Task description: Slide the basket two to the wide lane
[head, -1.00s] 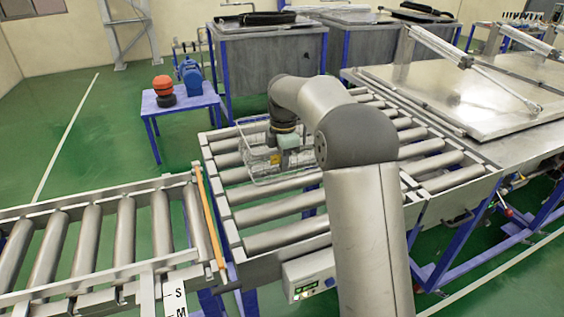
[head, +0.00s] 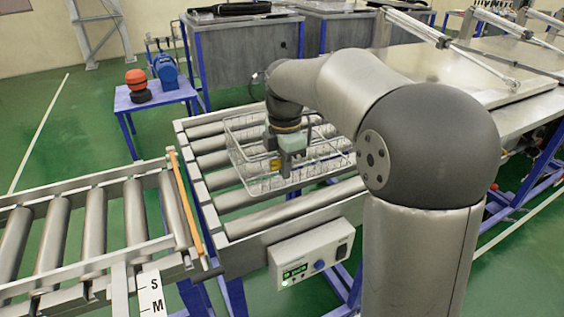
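A wire basket (head: 250,178) sits on the rollers of the middle conveyor (head: 290,208) in the head view. My gripper (head: 284,172) points down at the basket, with its fingers inside or over the near part of it. A small yellow piece shows beside the fingers. The fingers are too small to tell whether they are open or shut on the basket's wire. My arm hides part of the basket's right side and the conveyor behind it. I cannot read any number on the basket, and no lane is clearly marked as wide.
A roller conveyor (head: 90,226) with an orange bar (head: 184,204) at its end stands at left, marked S and M. A control box (head: 310,254) hangs on the middle conveyor's near side. A blue table (head: 155,97) and grey tanks (head: 245,55) stand behind.

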